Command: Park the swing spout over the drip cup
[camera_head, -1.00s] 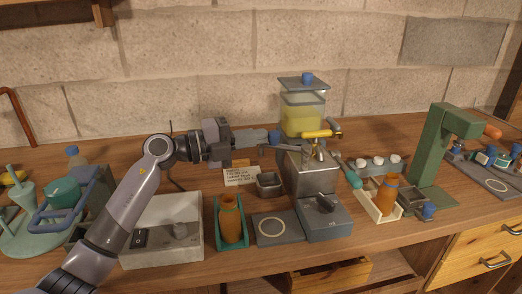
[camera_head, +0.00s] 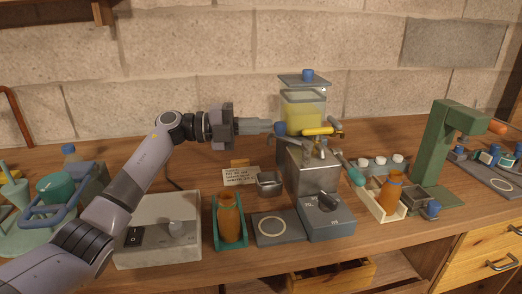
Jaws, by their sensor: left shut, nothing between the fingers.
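The still has a square metal body (camera_head: 318,172) with a tank of yellow liquid (camera_head: 302,112) above it. A short grey arm with a blue knob (camera_head: 280,129) sticks out to the left of the still's top; it looks like the swing spout. The drip cup (camera_head: 270,184), a small square grey cup, stands on the table left of the body, below and in front of the knob. My left gripper (camera_head: 266,127) is shut and empty, its tips at the left side of the knob; I cannot tell whether they touch. My right gripper is not in view.
A yellow-handled lever (camera_head: 318,131) sits beside the knob. In front are a blue-grey control box (camera_head: 325,217), a ringed pad (camera_head: 278,228) and an orange bottle (camera_head: 229,219) in a teal holder. A written card (camera_head: 240,175) lies left of the cup. A green press (camera_head: 440,155) stands right.

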